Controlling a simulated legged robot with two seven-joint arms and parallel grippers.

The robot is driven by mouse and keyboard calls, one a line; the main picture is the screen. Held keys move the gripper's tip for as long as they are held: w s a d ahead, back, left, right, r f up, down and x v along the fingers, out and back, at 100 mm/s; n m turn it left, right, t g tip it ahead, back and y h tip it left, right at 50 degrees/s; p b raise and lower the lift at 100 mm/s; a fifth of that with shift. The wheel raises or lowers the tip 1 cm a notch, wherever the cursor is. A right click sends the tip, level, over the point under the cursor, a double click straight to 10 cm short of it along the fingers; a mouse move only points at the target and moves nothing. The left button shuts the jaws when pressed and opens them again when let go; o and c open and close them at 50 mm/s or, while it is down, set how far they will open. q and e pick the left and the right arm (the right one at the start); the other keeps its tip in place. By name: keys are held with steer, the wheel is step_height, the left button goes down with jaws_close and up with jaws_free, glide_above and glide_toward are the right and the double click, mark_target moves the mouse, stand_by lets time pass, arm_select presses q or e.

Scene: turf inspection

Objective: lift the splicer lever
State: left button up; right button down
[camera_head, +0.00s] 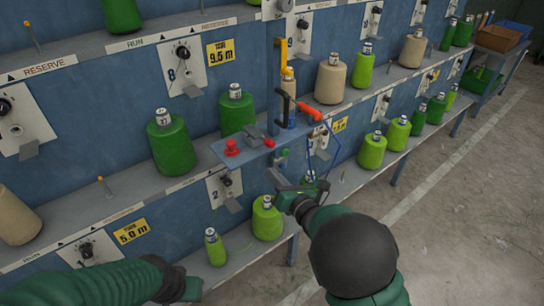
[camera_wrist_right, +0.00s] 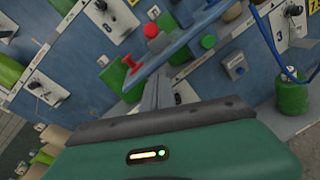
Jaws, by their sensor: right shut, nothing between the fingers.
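The splicer (camera_head: 262,143) is a small blue-grey shelf unit on the blue rack, with a red knob (camera_head: 232,147) at its left end. A lever with an orange-red handle (camera_head: 309,111) stands out at its right side, beside a dark upright post. The splicer's plate also shows in the right wrist view (camera_wrist_right: 165,57), with red knobs on it. My right gripper (camera_head: 275,178) is below the splicer, apart from the lever, shut and empty. Its narrow fingers (camera_wrist_right: 158,92) point toward the splicer's underside. My left gripper (camera_head: 192,290) is low at the left; its finger gap is unclear.
Green and beige yarn cones stand along the rack shelves, including a lime cone (camera_head: 267,218) beside my right gripper. A blue cable loop (camera_head: 326,150) hangs right of the splicer. Concrete floor (camera_head: 465,215) is clear at right.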

steer(key=w+r, duration=0.1)
steer(key=w, duration=0.1)
steer(key=w+r+p, duration=0.1)
steer(key=w+r, duration=0.1)
steer(key=shift+w+a+r, duration=0.1)
steer(key=shift+r, duration=0.05)
